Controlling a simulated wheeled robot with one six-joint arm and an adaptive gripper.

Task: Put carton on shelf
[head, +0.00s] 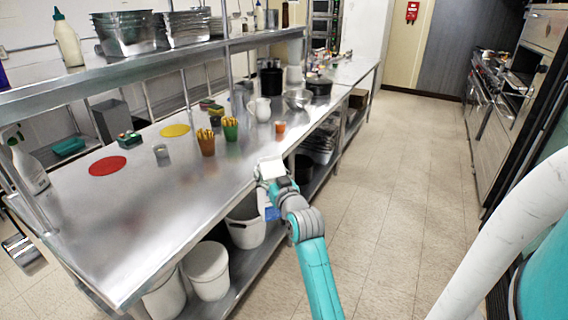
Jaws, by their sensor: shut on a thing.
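My gripper (265,188) is at the end of my teal arm, by the counter's right front edge. It is shut on what looks like the carton (271,213), a small white and blue thing mostly hidden by my gripper and wrist. The fingertips are not clear at this size. A long steel shelf (250,41) runs above the counter, up and left of my gripper. It bears steel pans (124,35) and bottles, with bare stretches along its front. A lower shelf (246,268) under the counter holds white buckets.
The steel counter (130,220) bears red (108,166) and yellow (174,130) discs, two cups of yellow sticks (206,142), a white jug (263,110), an orange cup (280,127) and a bowl (298,98). Its near left is bare. The tiled floor (400,190) at right is clear.

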